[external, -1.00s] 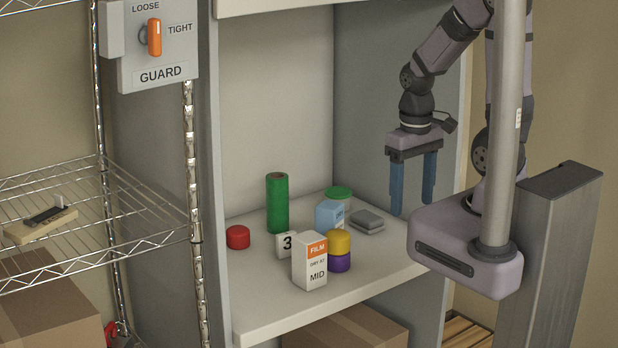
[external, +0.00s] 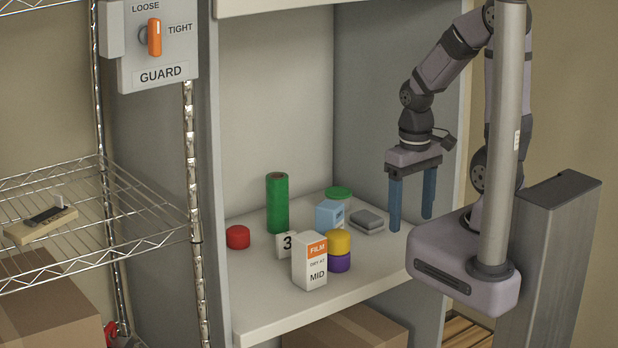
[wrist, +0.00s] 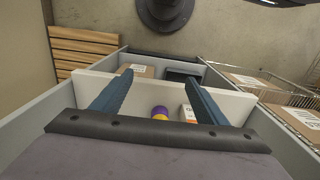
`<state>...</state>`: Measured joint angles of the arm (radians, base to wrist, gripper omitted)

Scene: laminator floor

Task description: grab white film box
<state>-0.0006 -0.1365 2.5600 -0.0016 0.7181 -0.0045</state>
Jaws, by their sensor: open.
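The white film box (external: 309,262) stands upright near the front edge of the shelf, with an orange FILM label and the word MID. In the wrist view a white box (wrist: 188,112) shows partly behind the right finger. My gripper (external: 412,222) is open and empty. It points down over the right side of the shelf, to the right of and higher than the film box, apart from it.
Yellow (external: 339,241) and purple (external: 339,262) pieces stand stacked right beside the film box. A number 3 block (external: 287,245), green roll (external: 277,203), red cap (external: 238,237), light blue box (external: 329,214) and grey item (external: 366,221) stand behind. The shelf's front left (external: 262,290) is clear.

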